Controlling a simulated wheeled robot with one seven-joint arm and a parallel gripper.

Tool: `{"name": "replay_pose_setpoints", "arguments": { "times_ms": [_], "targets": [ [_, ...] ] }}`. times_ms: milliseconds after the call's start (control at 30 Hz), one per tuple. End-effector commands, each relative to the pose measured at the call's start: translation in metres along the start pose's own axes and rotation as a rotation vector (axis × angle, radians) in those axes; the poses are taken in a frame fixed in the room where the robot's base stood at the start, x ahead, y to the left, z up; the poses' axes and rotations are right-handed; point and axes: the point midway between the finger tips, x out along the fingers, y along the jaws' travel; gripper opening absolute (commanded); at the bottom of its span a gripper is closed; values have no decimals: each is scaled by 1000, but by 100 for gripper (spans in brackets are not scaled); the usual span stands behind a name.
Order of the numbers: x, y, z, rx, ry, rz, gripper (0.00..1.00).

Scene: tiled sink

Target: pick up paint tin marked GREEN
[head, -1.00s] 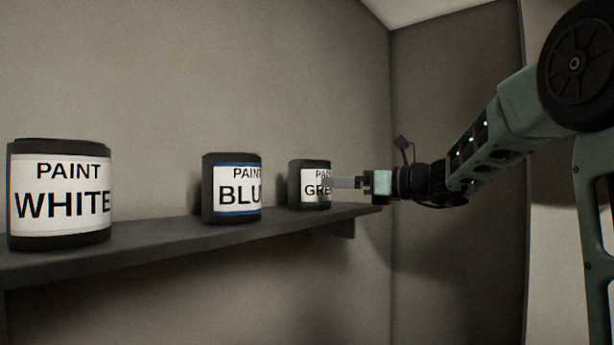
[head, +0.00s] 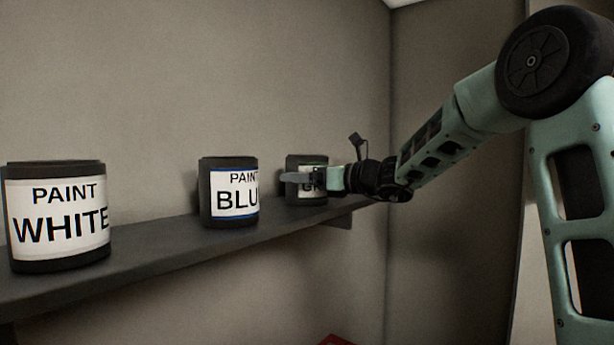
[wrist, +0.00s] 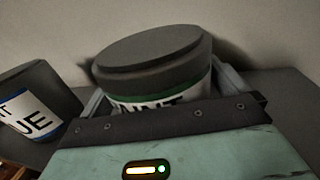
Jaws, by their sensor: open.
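The green-banded paint tin (head: 296,161), dark with a white label, stands upright on the shelf at the far end of the row. My gripper (head: 288,178) is open in front of it in the head view and covers much of the label, with only part of "GREEN" showing. In the wrist view the tin (wrist: 155,60) shows its dark lid, green band and part of "PAINT". It sits between my open fingers, one on each side. I cannot tell whether either finger touches it. The lower part of the tin is hidden behind my gripper's body.
The dark shelf (head: 160,250) runs along the wall. A blue paint tin (head: 228,192) stands left of the green one, also in the wrist view (wrist: 38,98). A white paint tin (head: 57,215) is nearest. A side wall rises beyond the shelf's right end.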

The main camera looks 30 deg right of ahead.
Motion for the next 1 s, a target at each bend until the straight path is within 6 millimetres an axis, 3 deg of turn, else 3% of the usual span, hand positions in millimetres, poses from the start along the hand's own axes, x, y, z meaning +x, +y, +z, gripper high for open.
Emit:
{"name": "replay_pose_setpoints", "arguments": {
  "times_ms": [67, 300, 667, 1000],
  "targets": [
    [0, 0, 0, 0, 0, 0, 100],
    [0, 0, 0, 0, 0, 0, 36],
    [0, 0, 10, -7, -5, 1, 34],
    [0, 1, 67, -10, -6, 1, 34]
  ]
}}
